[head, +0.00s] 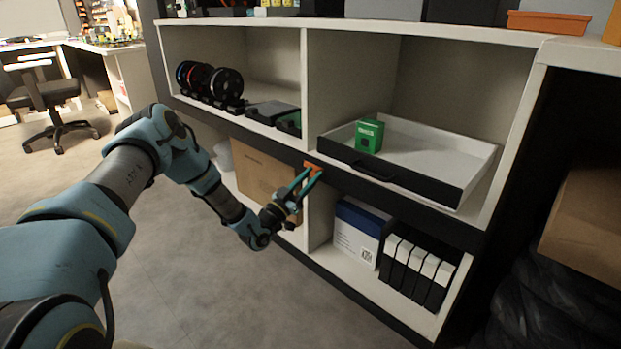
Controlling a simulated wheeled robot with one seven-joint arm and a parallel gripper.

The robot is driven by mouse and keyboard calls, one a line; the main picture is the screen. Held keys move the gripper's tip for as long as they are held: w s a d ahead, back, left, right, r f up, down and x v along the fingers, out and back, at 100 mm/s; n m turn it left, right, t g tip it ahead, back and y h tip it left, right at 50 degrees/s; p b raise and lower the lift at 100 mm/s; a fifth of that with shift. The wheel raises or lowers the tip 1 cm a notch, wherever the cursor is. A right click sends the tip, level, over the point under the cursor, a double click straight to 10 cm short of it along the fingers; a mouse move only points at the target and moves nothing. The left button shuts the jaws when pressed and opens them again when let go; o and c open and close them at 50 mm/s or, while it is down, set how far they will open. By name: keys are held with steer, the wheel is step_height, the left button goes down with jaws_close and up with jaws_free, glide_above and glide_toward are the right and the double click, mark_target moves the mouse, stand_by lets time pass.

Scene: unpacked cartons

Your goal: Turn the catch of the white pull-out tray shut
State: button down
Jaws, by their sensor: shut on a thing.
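The white pull-out tray (430,150) sits in the upper right compartment of the shelf. It has a black front with a dark handle (375,172). A green box (369,136) stands in it. A small orange catch (312,164) is on the dark shelf edge, just left of the tray's front. My gripper (309,176) reaches the catch from the front left, with its teal fingers shut on it. The fingertips partly cover the catch, so I cannot tell its exact angle.
Dark spools (210,82) and flat black cases (271,111) fill the upper left compartment. Below are a cardboard carton (262,172), a blue and white box (360,228) and several black-and-white boxes (415,268). Open floor (230,300) lies before the shelf.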

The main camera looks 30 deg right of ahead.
steer(key=shift+f+m, duration=0.1)
steer(key=shift+m, duration=0.4)
steer(key=m+g+b, duration=0.1)
steer(key=m+g, duration=0.2)
steer(key=m, duration=0.2)
steer(key=shift+m+b, duration=0.3)
steer(key=shift+b, duration=0.1)
steer(key=m+g, duration=0.1)
steer(key=m, duration=0.2)
steer(key=m+g+y+b, duration=0.1)
steer(key=m+g, duration=0.1)
steer(key=m, duration=0.1)
steer(key=shift+w, duration=0.1)
steer(key=m, duration=0.2)
steer(key=m+g+y, duration=0.1)
steer(key=m, duration=0.2)
steer(key=shift+y+b, duration=0.3)
steer(key=shift+b, duration=0.05)
steer(key=m, duration=0.2)
steer(key=m+g+y, duration=0.1)
steer(key=m, duration=0.1)
steer(key=shift+w+r+y, duration=0.1)
steer(key=shift+r+y, duration=0.1)
steer(key=shift+y, duration=0.1)
steer(key=shift+a+m, duration=0.1)
steer(key=shift+m, duration=0.4)
steer(key=c, duration=0.6)
jaws_free()
